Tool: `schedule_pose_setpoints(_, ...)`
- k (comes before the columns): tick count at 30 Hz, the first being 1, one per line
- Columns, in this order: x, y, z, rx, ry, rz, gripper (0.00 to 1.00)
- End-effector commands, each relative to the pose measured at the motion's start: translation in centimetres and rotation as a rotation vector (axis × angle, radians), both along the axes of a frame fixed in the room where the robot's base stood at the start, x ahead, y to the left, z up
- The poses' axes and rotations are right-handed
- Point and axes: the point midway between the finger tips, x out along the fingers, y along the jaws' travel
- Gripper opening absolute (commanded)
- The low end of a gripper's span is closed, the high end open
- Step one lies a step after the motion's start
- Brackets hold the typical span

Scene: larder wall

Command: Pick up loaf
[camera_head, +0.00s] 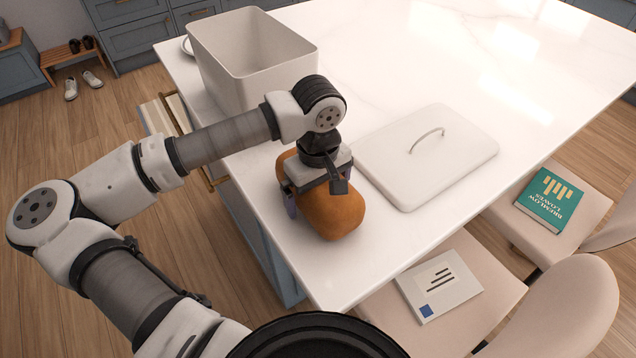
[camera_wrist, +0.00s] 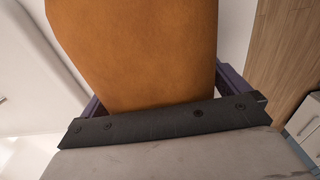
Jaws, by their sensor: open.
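The loaf (camera_head: 331,212) is golden brown and lies on the white counter near its front corner. My gripper (camera_head: 316,193) is directly over the loaf, with its fingers down on either side of it. The jaws are open, and the loaf sits between them. In the wrist view the loaf (camera_wrist: 140,50) fills the middle, with a purple finger (camera_wrist: 232,82) to its right and another at its left edge. My gripper's body hides part of the loaf's top. I cannot tell whether the fingers touch it.
A deep open white bin (camera_head: 250,85) stands behind my gripper. A flat white lid (camera_head: 450,165) with a handle lies to the right of the loaf. Chairs at the right hold a green book (camera_head: 550,199) and a white book (camera_head: 440,287). The counter's far right is clear.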

Motion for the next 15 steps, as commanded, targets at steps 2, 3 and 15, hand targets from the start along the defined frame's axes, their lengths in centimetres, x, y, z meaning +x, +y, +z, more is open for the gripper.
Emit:
schedule_pose_setpoints(2, -0.01, 0.01, -0.11, 0.0, 0.0, 0.0, 1.0)
schedule_pose_setpoints(3, 0.0, 0.01, -0.11, 0.0, 0.0, 0.0, 1.0)
schedule_pose_setpoints(15, 0.02, 0.01, -0.06, 0.001, -0.001, 0.0, 0.58)
